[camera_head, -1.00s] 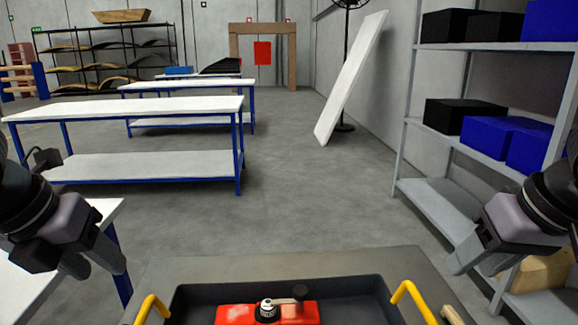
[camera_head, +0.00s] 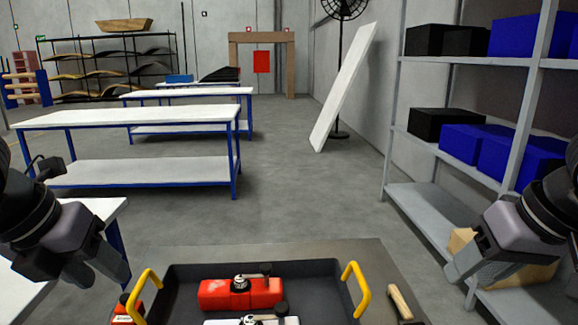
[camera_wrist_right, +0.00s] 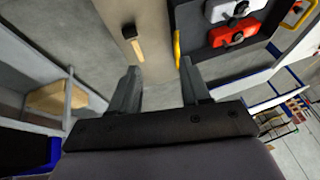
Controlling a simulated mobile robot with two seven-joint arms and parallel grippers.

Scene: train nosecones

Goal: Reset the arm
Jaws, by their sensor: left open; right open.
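My left gripper (camera_head: 98,270) is at the left of the head view, open and empty, above the white table edge. My right gripper (camera_head: 462,272) is at the right of the head view, in front of the shelf. It also shows in the right wrist view (camera_wrist_right: 157,82), with its two fingers apart and nothing between them. Both grippers are apart from the tray and its contents.
A dark tray (camera_head: 330,291) with yellow handles (camera_head: 357,288) holds a red part (camera_head: 240,293) and a white part (camera_head: 252,320). A wooden-handled tool (camera_head: 400,303) lies right of it. Grey shelves (camera_head: 430,208) with black and blue boxes (camera_head: 462,143) stand right. Workbenches (camera_head: 130,115) stand left; the middle floor is clear.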

